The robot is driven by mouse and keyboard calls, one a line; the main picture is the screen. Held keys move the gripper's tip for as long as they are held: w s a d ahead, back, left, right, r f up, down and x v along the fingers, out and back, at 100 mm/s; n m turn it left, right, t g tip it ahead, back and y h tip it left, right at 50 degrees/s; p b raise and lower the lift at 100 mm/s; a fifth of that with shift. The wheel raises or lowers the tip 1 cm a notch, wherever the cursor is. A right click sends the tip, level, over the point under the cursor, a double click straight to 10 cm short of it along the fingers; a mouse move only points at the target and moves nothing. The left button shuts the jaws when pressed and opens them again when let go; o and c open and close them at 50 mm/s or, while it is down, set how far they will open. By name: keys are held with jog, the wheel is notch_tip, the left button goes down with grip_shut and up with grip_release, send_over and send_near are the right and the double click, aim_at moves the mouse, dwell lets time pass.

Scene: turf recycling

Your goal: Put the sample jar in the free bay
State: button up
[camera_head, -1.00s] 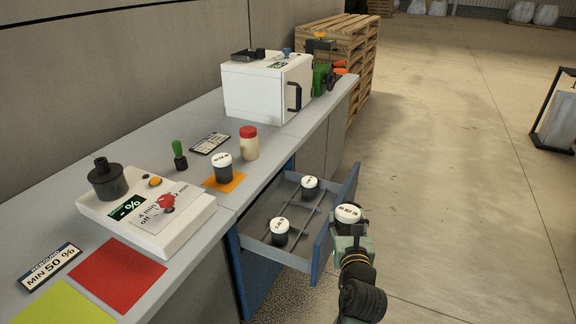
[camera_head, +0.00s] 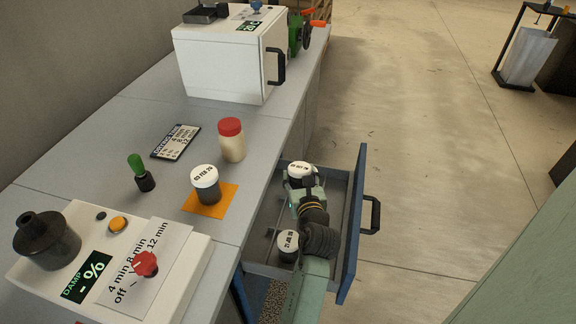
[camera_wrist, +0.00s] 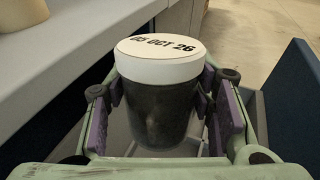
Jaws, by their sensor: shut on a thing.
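My gripper (camera_head: 304,190) is shut on a dark sample jar with a white lid (camera_head: 299,169), over the far part of the open drawer (camera_head: 350,235). In the wrist view the jar (camera_wrist: 160,95) stands upright between the pads; its lid reads "05 OCT 26". Drawer dividers show below it, but I cannot tell its exact height. A second white-lidded jar (camera_head: 288,243) stands in the drawer's near part, partly covered by my arm. The drawer's far jar, seen earlier, is not distinguishable now. My gripper and arm hide much of the bays.
On the counter (camera_head: 105,125), another dark jar (camera_head: 206,186) stands on an orange square (camera_head: 222,202). A red-lidded jar (camera_head: 231,140), green-handled tool (camera_head: 141,174), damp meter (camera_head: 115,265) and white oven (camera_head: 225,60) are nearby. The drawer's blue front carries a black handle (camera_head: 374,215).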

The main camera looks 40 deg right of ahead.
jog(key=shift+f, duration=0.1)
jog(key=shift+s, duration=0.1)
jog(key=shift+s+a, duration=0.1)
jog(key=shift+f+b, duration=1.95)
jog(key=shift+f, duration=1.9)
jog(key=o, duration=1.4)
jog(key=shift+c, duration=0.2)
jog(key=shift+o, duration=0.2)
jog(key=shift+f, duration=0.1)
